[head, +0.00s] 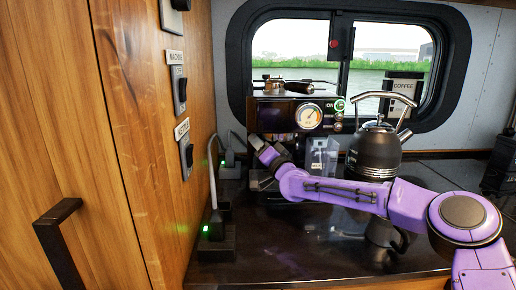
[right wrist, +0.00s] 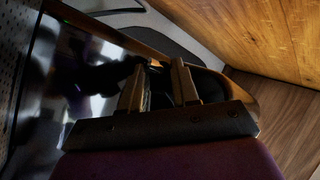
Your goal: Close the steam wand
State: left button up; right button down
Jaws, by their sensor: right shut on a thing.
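The coffee machine (head: 287,117), dark with a round gauge (head: 308,117) and a green-lit button (head: 339,104), stands on the counter below the window. My right gripper (head: 257,143) reaches across to its left front side. In the right wrist view my right gripper (right wrist: 158,88) has its two fingers around a dark part. That part is mostly hidden and too dark to tell whether it is the steam wand or its control. I cannot make out the steam wand clearly in either view. My left gripper is not in view.
A black kettle (head: 376,149) stands right of the machine, behind my right arm. A clear container (head: 322,155) is between them. Plugs with green lights (head: 213,228) and cables are at the left, by a wooden wall with switches (head: 179,90). The front counter (head: 300,245) is clear.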

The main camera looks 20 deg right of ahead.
jog(key=c, duration=1)
grip_release()
jog(key=shift+r, duration=0.2)
jog(key=shift+o, duration=0.2)
jog(key=shift+s, duration=0.1)
jog(key=shift+f, duration=0.1)
jog(key=b+v, duration=0.2)
jog(key=v, duration=0.8)
jog(key=shift+s, duration=0.25)
